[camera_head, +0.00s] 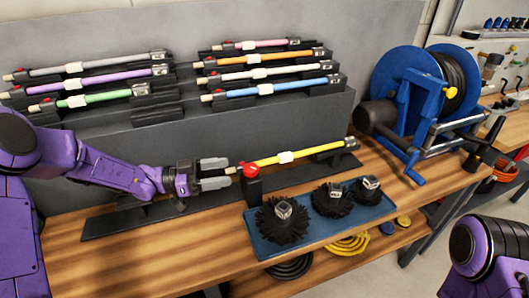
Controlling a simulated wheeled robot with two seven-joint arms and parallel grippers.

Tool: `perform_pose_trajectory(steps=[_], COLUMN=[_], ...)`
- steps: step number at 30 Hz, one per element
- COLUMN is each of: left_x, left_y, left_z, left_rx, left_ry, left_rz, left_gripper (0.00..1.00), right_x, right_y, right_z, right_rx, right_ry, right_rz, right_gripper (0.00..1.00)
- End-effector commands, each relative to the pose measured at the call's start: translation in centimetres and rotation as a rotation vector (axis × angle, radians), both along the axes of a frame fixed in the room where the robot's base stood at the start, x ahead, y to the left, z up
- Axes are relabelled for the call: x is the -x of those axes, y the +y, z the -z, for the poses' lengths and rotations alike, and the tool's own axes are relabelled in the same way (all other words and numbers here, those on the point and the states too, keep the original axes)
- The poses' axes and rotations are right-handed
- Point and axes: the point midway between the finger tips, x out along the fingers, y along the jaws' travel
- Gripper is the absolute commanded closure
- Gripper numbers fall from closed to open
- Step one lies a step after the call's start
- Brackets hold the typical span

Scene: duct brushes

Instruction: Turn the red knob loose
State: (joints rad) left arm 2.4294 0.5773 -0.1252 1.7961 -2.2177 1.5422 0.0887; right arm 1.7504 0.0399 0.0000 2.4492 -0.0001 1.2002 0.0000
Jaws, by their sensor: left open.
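The red knob (250,170) sits at the left end of the yellow rod (310,153), which lies in a dark holder on the wooden bench. My left gripper (222,173) comes in from the left, with its grey fingers pointing right toward the knob. The fingers are apart, and their tips are just left of the knob. I cannot tell whether they touch it. Of my right arm only a purple and black part shows at the lower right, and its gripper is out of view.
A blue tray (262,246) with several black brushes lies in front of the rod. A dark rack (225,118) with several coloured rods stands behind. A blue reel (405,85) with a crank stands at the right. Bare wood (125,262) lies at the front left.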

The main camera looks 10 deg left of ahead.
Motion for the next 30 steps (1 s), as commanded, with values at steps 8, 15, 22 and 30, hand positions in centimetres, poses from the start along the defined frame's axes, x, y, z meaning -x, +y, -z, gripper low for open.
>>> perform_pose_trajectory(steps=[8, 15, 22, 30], left_x=[-2.1, -4.2, -4.8, -4.8], left_y=[-4.5, -8.5, -9.6, -9.5], left_z=[-0.2, 0.0, 0.1, 0.1], left_rx=[-0.001, -0.001, 0.000, 0.000], left_ry=[0.002, 0.002, 0.001, 0.001], left_rz=[0.009, 0.006, 0.002, 0.001], left_gripper=[0.33, 0.33, 0.33, 0.69], right_x=[0.1, 0.0, 0.0, 0.0], right_y=[0.0, 0.0, 0.0, 0.0], right_z=[-1.1, -1.9, -2.0, -2.0], right_rx=[0.000, 0.000, 0.000, 0.000], right_ry=[0.002, 0.001, 0.001, 0.001], right_rz=[0.000, 0.000, 0.000, 0.000], right_gripper=[0.57, 0.57, 0.57, 0.57])
